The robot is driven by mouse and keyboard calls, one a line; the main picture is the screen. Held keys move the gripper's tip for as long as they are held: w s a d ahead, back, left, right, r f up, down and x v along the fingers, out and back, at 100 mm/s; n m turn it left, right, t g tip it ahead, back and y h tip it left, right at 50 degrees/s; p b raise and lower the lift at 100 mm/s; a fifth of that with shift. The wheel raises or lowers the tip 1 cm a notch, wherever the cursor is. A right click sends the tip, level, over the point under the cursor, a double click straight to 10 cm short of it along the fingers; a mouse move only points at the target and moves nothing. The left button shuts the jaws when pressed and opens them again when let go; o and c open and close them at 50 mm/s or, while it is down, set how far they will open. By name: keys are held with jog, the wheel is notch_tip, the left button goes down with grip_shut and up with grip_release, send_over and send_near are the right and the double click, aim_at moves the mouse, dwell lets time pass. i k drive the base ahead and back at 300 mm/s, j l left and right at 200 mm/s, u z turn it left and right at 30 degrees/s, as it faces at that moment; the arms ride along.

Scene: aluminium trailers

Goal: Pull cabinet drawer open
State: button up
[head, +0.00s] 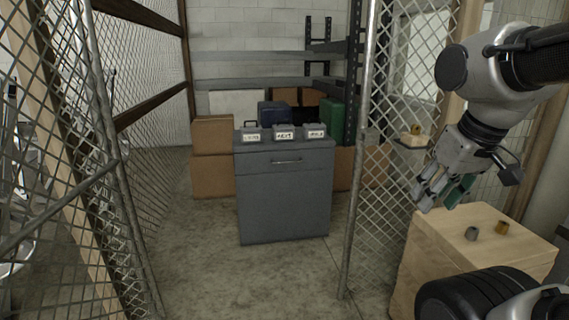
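The grey cabinet (284,205) stands on the floor in the middle of the head view, inside a wire-mesh enclosure. Its drawer (286,161) is at the top of the front and looks shut, flush with the front. A thin horizontal handle (287,161) crosses the drawer face. My gripper (442,196) is at the right, well apart from the cabinet and nearer to me, pointing down and left above a wooden box. Its fingers look spread, one grey and one greenish, with nothing clearly between them.
Several small labelled bins (284,132) stand on the cabinet top. A mesh panel with a post (357,150) rises between my gripper and the cabinet. The wooden box (440,250) carries two small parts. Cardboard boxes (212,170) stand behind. The floor before the cabinet is clear.

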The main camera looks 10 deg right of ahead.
aim_at(298, 159)
jog(key=i+j, duration=0.2)
jog(key=i, duration=0.35)
jog(key=i+j, duration=0.15)
jog(key=i, duration=0.4)
jog(key=i+j, duration=0.2)
jog(key=i, duration=0.35)
jog(key=i+j, duration=0.2)
jog(key=i, duration=0.3)
jog(key=i+j, duration=0.2)
jog(key=i, duration=0.35)
jog(key=l+z, duration=0.05)
